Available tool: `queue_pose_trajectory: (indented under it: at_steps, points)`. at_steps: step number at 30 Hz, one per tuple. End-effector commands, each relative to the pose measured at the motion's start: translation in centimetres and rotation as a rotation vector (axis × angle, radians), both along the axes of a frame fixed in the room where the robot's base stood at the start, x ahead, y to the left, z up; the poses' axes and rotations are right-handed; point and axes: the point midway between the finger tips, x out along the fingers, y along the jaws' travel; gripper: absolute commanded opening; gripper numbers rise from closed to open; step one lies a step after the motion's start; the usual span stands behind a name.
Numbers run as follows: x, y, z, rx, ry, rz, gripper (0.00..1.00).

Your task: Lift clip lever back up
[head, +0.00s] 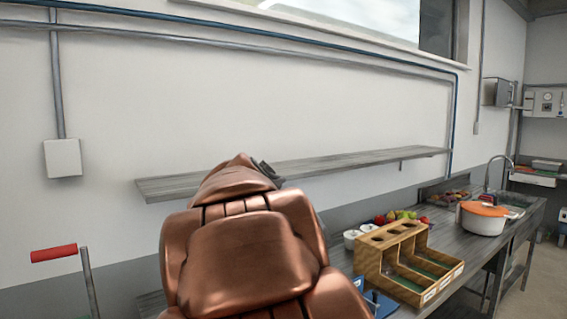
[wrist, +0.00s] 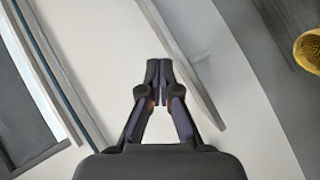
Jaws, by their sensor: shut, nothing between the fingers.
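My gripper (wrist: 159,68) is shut and empty in the wrist view, its two dark fingertips together in front of the pale wall. No clip lever can be made out for certain in either view. A red-handled grey bar (head: 54,253) stands at the lower left of the head view; I cannot tell what it belongs to. In the head view my copper arm fills the middle and hides much of the counter and wall behind it. The gripper cannot be clearly made out there.
A grey wall shelf (head: 350,162) runs behind my arm. On the counter (head: 452,236) are a wooden compartment box (head: 372,264), white cups (head: 351,238), fruit (head: 403,215) and a white pot (head: 482,221) with an orange lid. A yellow object (wrist: 309,50) sits at the wrist view's right edge.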

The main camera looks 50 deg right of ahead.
Motion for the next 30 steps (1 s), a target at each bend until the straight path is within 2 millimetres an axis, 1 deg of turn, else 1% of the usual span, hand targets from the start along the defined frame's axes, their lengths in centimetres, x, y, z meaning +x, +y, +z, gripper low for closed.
queue_pose_trajectory:
  at_steps: [1,2,3,5,6,8,9,11,12,14,15,17,18,20,21,24,25,27,30]
  points:
    - [-0.1,2.0,-2.9,0.094,0.008,0.000,0.00]
    - [-0.4,3.1,-4.6,0.150,0.018,-0.008,0.00]
    - [-0.7,4.6,-6.8,0.224,0.028,-0.015,0.00]
    - [-1.5,7.1,-10.5,0.338,0.061,-0.029,0.00]
    - [-2.1,8.9,-12.8,0.408,0.085,-0.038,0.00]
    - [-3.2,11.8,-16.0,0.510,0.127,-0.051,0.00]
    - [-4.2,13.8,-18.2,0.579,0.163,-0.064,0.00]
    - [-5.8,17.0,-21.2,0.674,0.222,-0.079,0.00]
    - [-7.0,19.2,-23.1,0.735,0.265,-0.089,0.00]
    - [-9.3,22.4,-25.8,0.822,0.341,-0.110,0.00]
    - [-10.8,24.5,-27.3,0.873,0.391,-0.123,0.00]
    - [-13.3,27.4,-29.2,0.939,0.468,-0.144,0.00]
    - [-15.2,29.2,-30.4,0.978,0.524,-0.161,0.00]
    - [-17.5,31.4,-31.7,1.024,0.595,-0.179,0.00]
    - [-19.0,32.7,-32.3,1.049,0.641,-0.193,0.00]
    - [-22.1,35.0,-33.4,1.090,0.732,-0.221,0.00]
    - [-22.8,35.5,-33.6,1.097,0.753,-0.228,0.00]
    - [-24.0,36.3,-33.9,1.111,0.785,-0.237,0.00]
    - [-24.7,36.8,-34.0,1.118,0.804,-0.245,0.00]
